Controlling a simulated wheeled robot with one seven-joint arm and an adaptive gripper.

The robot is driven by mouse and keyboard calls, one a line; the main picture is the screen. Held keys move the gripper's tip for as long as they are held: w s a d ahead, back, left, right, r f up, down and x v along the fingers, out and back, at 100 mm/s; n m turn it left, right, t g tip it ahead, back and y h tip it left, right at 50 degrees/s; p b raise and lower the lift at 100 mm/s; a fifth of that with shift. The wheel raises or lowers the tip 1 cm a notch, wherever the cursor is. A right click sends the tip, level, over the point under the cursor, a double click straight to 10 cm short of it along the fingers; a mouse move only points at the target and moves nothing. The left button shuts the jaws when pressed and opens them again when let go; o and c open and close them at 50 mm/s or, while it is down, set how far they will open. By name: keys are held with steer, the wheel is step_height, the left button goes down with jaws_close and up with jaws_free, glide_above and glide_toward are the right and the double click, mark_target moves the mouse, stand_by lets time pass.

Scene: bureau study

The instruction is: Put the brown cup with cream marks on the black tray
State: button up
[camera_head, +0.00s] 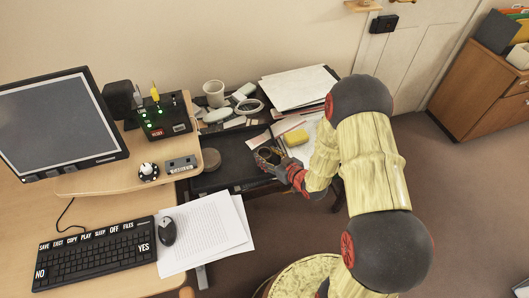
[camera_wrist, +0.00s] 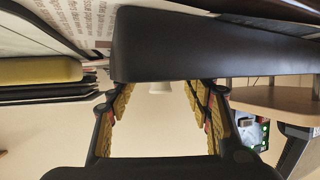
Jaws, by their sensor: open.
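My gripper (camera_head: 270,159) is low over the dark shelf right of the desk. In the wrist view my gripper (camera_wrist: 164,92) is open, with a gap between its yellow-padded fingers and no cup seen held there. A small round brown object (camera_head: 211,158) stands left of my gripper; it may be the brown cup, but cream marks cannot be made out. A black flat surface (camera_head: 236,165) lies between it and my gripper; I cannot tell whether this is the black tray. A thick black edge (camera_wrist: 210,45) crosses the wrist view close to the fingertips.
A yellow block (camera_head: 297,137) sits just beyond my gripper, near papers (camera_head: 298,87). A white mug (camera_head: 214,93) and small clutter stand behind. The desk holds a monitor (camera_head: 58,123), keyboard (camera_head: 97,253), mouse (camera_head: 167,231) and a black box with green lights (camera_head: 163,117).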

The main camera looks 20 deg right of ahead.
steer(key=p+v, duration=0.2)
steer(key=v, duration=0.7)
steer(key=shift+s+d+r, duration=0.1)
steer(key=shift+s+r, duration=0.05)
steer(key=shift+s, duration=0.05)
steer(key=w+d+r+g+h, duration=0.1)
steer(key=w+d+r+h, duration=0.1)
steer(key=r, duration=0.4)
steer(key=w+d+r+g+h, duration=0.1)
steer(key=w+d+r+h, duration=0.15)
steer(key=r, duration=0.35)
steer(key=s+r+m+g+h, duration=0.2)
steer(key=s+r, duration=0.3)
steer(key=r, duration=0.6)
steer(key=s+a+r+g, duration=0.1)
steer(key=s+a+r, duration=0.2)
steer(key=s, duration=0.4)
steer(key=s+a+r+m+g+y, duration=0.1)
steer(key=s+a+r, duration=0.2)
steer(key=s, duration=0.4)
steer(key=s+a+r+g+y, duration=0.1)
steer(key=s+a+r, duration=0.2)
steer(key=s, duration=0.4)
steer(key=shift+a+r+m, duration=0.2)
steer(key=shift+r+m, duration=0.15)
steer(key=shift+m, duration=0.05)
